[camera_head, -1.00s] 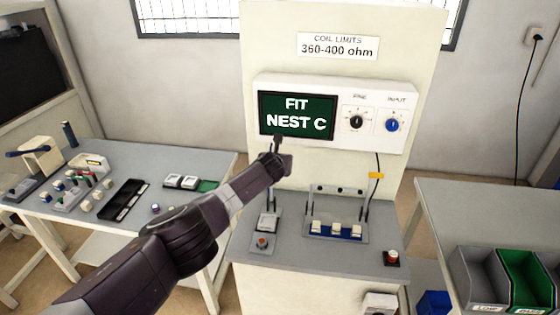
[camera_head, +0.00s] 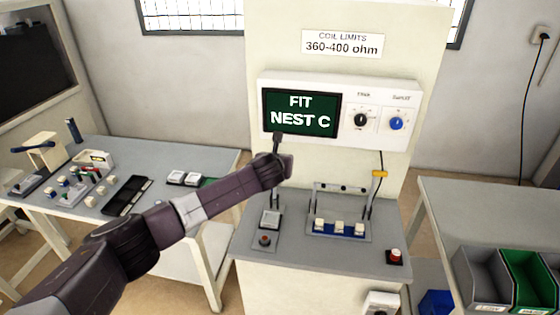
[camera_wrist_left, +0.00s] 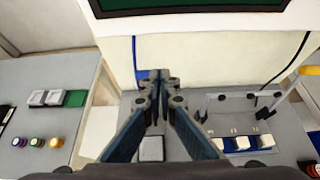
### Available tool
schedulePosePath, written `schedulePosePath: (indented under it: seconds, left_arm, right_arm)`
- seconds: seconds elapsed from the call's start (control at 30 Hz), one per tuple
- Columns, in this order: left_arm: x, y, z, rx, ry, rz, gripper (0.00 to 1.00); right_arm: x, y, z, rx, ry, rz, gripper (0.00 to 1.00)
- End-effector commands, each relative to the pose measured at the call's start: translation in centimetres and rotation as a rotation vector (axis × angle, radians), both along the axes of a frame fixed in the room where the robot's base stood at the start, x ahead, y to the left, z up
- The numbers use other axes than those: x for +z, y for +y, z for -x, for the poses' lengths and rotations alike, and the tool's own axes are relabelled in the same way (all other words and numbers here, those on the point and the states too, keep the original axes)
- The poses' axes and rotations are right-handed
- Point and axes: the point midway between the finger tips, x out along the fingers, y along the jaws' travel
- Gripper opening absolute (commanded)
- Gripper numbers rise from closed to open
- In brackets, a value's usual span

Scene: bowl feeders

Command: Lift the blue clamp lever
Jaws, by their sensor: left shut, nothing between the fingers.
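My left gripper (camera_head: 277,142) is shut and empty above the left side of the middle bench, in front of the display panel. In the left wrist view its fingertips (camera_wrist_left: 158,78) meet in front of a small blue patch (camera_wrist_left: 141,75), which may be part of the blue clamp lever. The fingers hide most of it, and I cannot tell whether they touch it. Below is a fixture with a light square top (camera_head: 270,218); it also shows in the left wrist view (camera_wrist_left: 151,149). My right gripper is not in view.
A rack with several white-topped pieces on a blue strip (camera_head: 339,230) stands right of the fixture. A red button (camera_head: 394,255) sits at the bench's right. The display (camera_head: 301,112) reads "FIT NEST C". The left table (camera_head: 220,163) holds small parts; bins (camera_head: 478,275) stand at right.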

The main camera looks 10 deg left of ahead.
Motion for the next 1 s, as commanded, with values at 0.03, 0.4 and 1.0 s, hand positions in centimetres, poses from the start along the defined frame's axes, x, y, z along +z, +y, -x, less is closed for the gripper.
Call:
schedulePosePath:
  seconds: [0.03,0.4,1.0]
  left_arm:
    - [0.4,0.0,0.6,-0.002,-0.002,0.001,0.0]
    - [2.1,0.1,3.7,-0.001,-0.001,0.001,0.0]
    - [0.0,-1.5,6.0,0.023,0.043,0.098,0.0]
  right_arm:
    - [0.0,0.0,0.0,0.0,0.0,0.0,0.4]
    - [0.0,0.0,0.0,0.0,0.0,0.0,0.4]
    - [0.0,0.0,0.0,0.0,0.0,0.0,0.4]
